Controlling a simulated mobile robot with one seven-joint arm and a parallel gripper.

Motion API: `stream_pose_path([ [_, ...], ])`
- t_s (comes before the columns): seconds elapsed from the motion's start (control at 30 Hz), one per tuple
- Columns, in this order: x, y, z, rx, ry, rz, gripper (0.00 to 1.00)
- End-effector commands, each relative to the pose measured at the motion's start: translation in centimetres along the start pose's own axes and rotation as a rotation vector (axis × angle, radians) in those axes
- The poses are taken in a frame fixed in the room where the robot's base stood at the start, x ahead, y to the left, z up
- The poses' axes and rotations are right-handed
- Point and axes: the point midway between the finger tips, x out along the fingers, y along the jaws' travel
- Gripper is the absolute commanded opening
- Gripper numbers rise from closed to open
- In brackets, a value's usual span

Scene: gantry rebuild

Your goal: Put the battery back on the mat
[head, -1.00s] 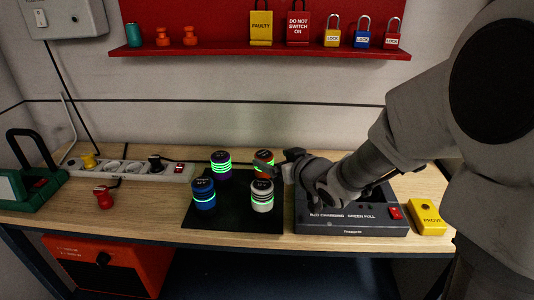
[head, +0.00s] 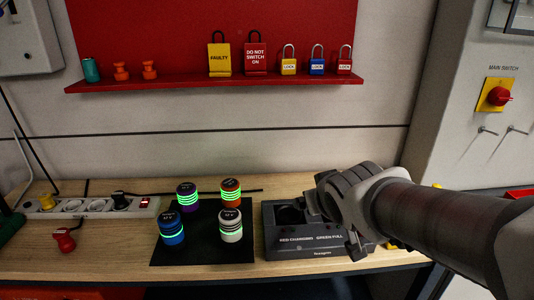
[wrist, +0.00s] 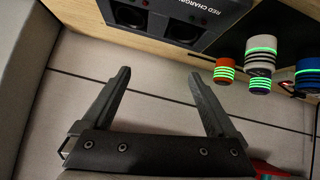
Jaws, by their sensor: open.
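A black mat (head: 188,254) lies on the bench in the head view. Several batteries with glowing green rings stand upright on it: purple (head: 187,196), orange (head: 230,192), blue (head: 171,230) and white (head: 231,228). Orange (wrist: 224,72), white (wrist: 259,66) and blue (wrist: 308,75) also show at the right of the wrist view. My gripper (wrist: 160,73) is open and empty in the wrist view, with bare wall between its fingers. In the head view my wrist hangs over the right part of the dark charger (head: 310,243), right of the mat, and hides part of it.
The charger's wells (wrist: 184,27) look dark and empty in the wrist view. A power strip (head: 95,207) and red knob-like item (head: 65,240) stand left of the mat. A red shelf (head: 215,84) with padlocks, tags and a teal cylinder (head: 91,70) hangs above.

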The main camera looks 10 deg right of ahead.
Motion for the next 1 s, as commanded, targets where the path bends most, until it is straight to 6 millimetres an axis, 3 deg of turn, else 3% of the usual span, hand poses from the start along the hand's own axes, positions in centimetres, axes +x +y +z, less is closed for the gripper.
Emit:
stream_pose_path([
  [0.03,-1.7,0.5,0.9,0.024,-0.040,0.015,0.93],
  [0.2,-6.6,0.2,5.1,0.098,-0.209,-0.002,0.93],
  [0.4,-10.7,-1.3,8.6,0.139,-0.342,-0.074,0.93],
  [0.73,-11.8,-2.0,9.7,0.146,-0.383,-0.102,0.93],
  [1.0,-12.8,-1.7,8.5,0.146,-0.383,-0.101,0.93],
])
